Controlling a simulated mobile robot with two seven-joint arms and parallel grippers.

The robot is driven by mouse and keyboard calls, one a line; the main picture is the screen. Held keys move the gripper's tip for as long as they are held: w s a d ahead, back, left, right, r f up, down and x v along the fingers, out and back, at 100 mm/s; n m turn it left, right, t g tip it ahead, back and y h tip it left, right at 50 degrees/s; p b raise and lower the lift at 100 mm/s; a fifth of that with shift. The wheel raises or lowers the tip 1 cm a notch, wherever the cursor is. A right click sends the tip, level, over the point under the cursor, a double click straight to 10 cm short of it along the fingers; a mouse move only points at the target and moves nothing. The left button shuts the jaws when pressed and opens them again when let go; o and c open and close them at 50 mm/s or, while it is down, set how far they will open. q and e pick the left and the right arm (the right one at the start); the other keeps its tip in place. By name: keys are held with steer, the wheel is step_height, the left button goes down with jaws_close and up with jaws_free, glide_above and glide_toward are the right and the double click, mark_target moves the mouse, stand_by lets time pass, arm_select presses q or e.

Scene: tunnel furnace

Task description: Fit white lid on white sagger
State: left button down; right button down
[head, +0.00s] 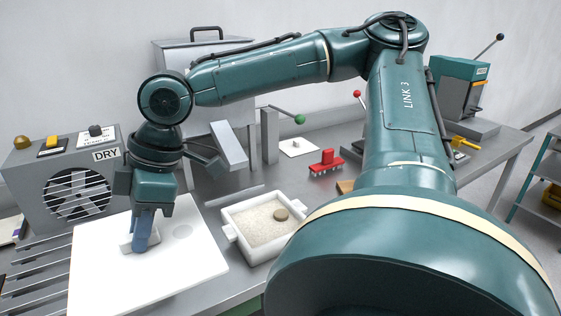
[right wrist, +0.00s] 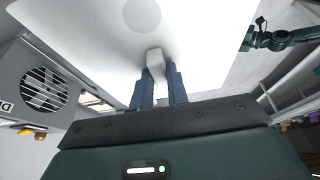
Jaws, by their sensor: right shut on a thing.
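The white lid (head: 185,262) is a wide flat plate with a faint round mark and a block-shaped handle (head: 126,243). My right gripper (head: 143,238) is shut on that handle, which also shows between its blue fingers in the right wrist view (right wrist: 155,60). The white sagger (head: 234,235) is an open box with side lugs, to the right of the lid. It holds pale granules and a brown disc (head: 281,214). The lid is apart from the sagger's opening. A teal arm with a dark end (right wrist: 262,40), apparently my left gripper, shows at right in the right wrist view; its jaws are unclear.
A grey DRY fan box (head: 80,180) stands at the left, beside metal slats (head: 35,265). A red brush-like tool (head: 326,162) and a green-knobbed lever (head: 299,119) are behind the sagger. A teal press (head: 465,90) stands at the back right.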

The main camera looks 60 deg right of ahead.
mark_target(197, 213)
steer(key=d+f+m, duration=0.1)
steer(key=d, duration=0.2)
steer(key=d+f+m, duration=0.1)
steer(key=d+f, duration=0.1)
steer(key=s+d+f+m+t+h, duration=0.1)
steer(key=d+f+m, duration=0.1)
steer(key=d, duration=0.1)
steer(key=shift+s+d+f, duration=0.1)
steer(key=shift+d+f, duration=0.15)
steer(key=shift+d, duration=0.1)
steer(key=shift+m+h, duration=0.5)
steer(key=shift+m, duration=0.4)
steer(key=shift+s+d+f, duration=0.1)
steer(key=shift+d+f, duration=0.2)
steer(key=shift+f, duration=0.35)
steer(key=shift+s+d+f, duration=0.15)
steer(key=shift+d+f, duration=0.2)
steer(key=shift+f, duration=0.3)
steer(key=shift+s+d+f, duration=0.1)
steer(key=shift+d+f, duration=0.2)
steer(key=shift+f, duration=0.35)
steer(key=shift+a+f+t, duration=0.1)
steer(key=shift+f+t, duration=0.2)
steer(key=shift+f, duration=0.1)
